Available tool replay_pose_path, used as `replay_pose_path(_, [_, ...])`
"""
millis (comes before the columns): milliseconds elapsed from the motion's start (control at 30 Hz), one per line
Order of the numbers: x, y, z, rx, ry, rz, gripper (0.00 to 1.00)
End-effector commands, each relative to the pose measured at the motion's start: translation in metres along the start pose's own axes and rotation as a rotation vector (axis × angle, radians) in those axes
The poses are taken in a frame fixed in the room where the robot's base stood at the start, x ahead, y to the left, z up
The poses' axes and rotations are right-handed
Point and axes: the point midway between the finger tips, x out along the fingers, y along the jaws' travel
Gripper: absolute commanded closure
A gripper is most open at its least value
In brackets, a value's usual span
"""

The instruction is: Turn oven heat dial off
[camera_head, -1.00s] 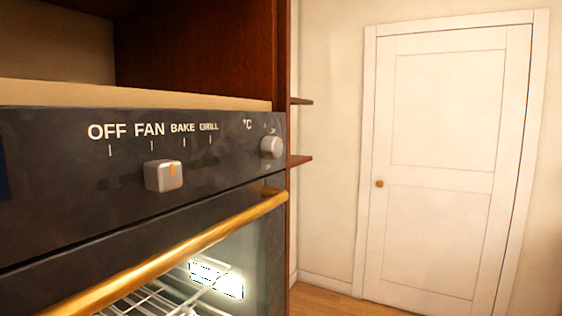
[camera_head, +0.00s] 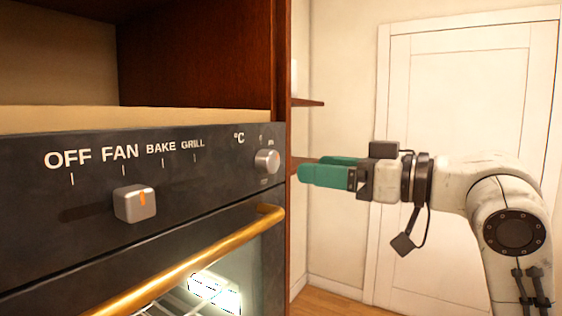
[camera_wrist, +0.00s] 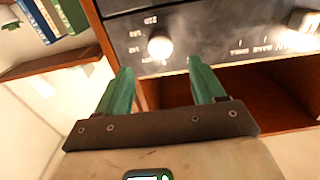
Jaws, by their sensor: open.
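The heat dial (camera_head: 267,161) is a round silver knob under the °C mark at the right end of the black oven panel. It also shows as a bright round knob in the wrist view (camera_wrist: 160,45), with small temperature figures beside it. Its pointer is too small and glary to read. My gripper (camera_head: 303,173) has green fingers and is right of the dial, apart from it, in the head view. In the wrist view my gripper (camera_wrist: 159,67) is open and empty, its two fingertips spread, with the dial showing beyond the gap between them.
A square silver knob (camera_head: 135,204) with an orange mark sits below OFF, FAN, BAKE and GRILL. A brass handle (camera_head: 190,262) runs below the panel. Dark wooden shelves (camera_head: 307,103) stand right of the oven. Books (camera_wrist: 55,18) show in the wrist view. A white door (camera_head: 455,80) is behind.

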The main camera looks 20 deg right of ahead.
Motion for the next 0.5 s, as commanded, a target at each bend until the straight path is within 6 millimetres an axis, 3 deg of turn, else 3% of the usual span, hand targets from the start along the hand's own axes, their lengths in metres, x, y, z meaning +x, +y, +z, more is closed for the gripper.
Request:
replay_pose_path(300, [0.058,-0.001,-0.002,0.000,-0.002,-0.002,0.31])
replay_pose_path(500, [0.077,0.000,-0.001,0.000,-0.001,0.000,0.31])
